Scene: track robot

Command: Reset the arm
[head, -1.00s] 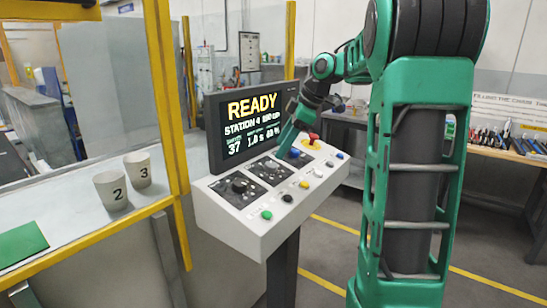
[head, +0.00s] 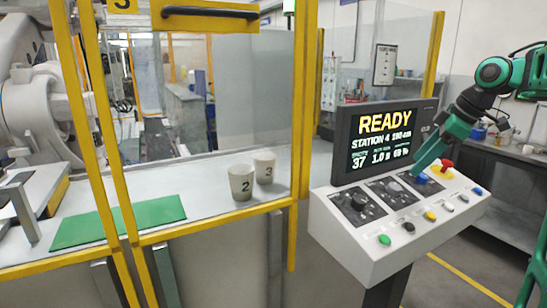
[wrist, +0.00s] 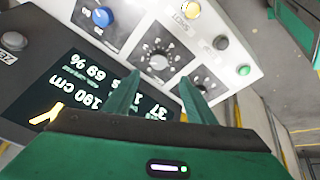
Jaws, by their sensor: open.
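My gripper (head: 424,163) is above the control console's sloped panel in the head view, close to its blue knob area. In the wrist view my gripper (wrist: 160,98) shows two green fingers spread apart with nothing between them. Beyond the fingertips is the console panel (wrist: 130,45) with a grey knob (wrist: 158,62), a blue knob (wrist: 101,17) and several buttons. The console screen (head: 384,140) reads READY and STATION 4. I cannot tell from these views whether a fingertip touches the panel.
Two cups, marked 2 (head: 241,183) and 3 (head: 265,168), stand on the ledge left of the console, near a green mat (head: 118,221). Yellow frame posts (head: 303,110) border the cell. A red mushroom button (head: 446,167) sits on the panel's right. A workbench (head: 515,170) stands behind.

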